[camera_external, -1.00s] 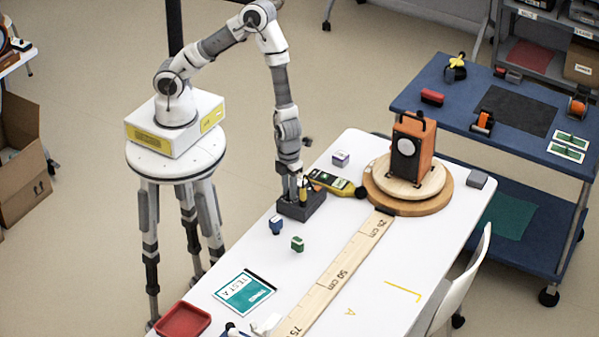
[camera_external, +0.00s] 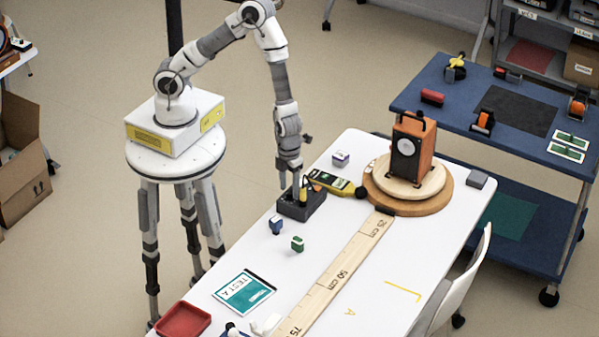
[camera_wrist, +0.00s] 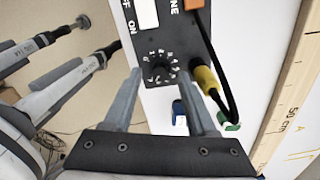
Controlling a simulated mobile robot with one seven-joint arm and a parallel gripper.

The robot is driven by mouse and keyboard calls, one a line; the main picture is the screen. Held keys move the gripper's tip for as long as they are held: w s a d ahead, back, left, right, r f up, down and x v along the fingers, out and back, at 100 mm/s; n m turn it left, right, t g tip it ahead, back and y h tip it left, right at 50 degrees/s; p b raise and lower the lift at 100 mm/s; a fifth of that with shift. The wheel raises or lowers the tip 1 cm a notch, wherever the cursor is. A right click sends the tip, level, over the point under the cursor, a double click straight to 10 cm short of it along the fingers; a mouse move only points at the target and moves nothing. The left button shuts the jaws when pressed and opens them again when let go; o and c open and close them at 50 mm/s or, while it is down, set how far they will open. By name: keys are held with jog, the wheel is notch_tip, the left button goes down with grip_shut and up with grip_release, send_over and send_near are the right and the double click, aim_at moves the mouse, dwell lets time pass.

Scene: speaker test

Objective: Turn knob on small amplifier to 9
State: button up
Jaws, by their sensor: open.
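The small amplifier is a dark box (camera_external: 315,199) near the table's left edge; in the wrist view its black panel (camera_wrist: 178,40) shows ON/OFF lettering and a white switch. Its round black knob (camera_wrist: 160,68) has white marks around it; I cannot read its setting. My gripper (camera_external: 289,187) points down over the amplifier. In the wrist view my gripper (camera_wrist: 161,73) is open, with one finger on each side of the knob; contact is not visible. A yellow plug (camera_wrist: 206,78) with a black cable sits just right of the right finger.
A yellow handheld meter (camera_external: 331,182) lies just behind the amplifier. An orange speaker (camera_external: 412,150) stands on a round wooden turntable (camera_external: 430,205). A wooden ruler (camera_external: 340,275) runs along the table.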

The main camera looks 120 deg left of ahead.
notch_tip(320, 180, up, 16)
jog(key=p, duration=0.3)
jog(key=shift+p, duration=0.3)
jog(key=shift+r, duration=0.15)
notch_tip(320, 180, up, 16)
jog(key=n+t+y, duration=0.2)
jog(key=n, duration=0.9)
send_over(289, 192)
jog(key=s+d, duration=0.1)
jog(key=s, duration=0.6)
jog(key=s+d+r+n+t+h, duration=0.2)
jog(key=s+d+r+n+t, duration=0.1)
jog(key=s+r+n, duration=0.4)
jog(key=s+d+n, duration=0.1)
jog(key=s+n, duration=0.1)
jog(key=n, duration=0.1)
jog(key=shift+r+t, duration=0.15)
jog(key=shift+t, duration=0.15)
jog(key=shift+s, duration=0.1)
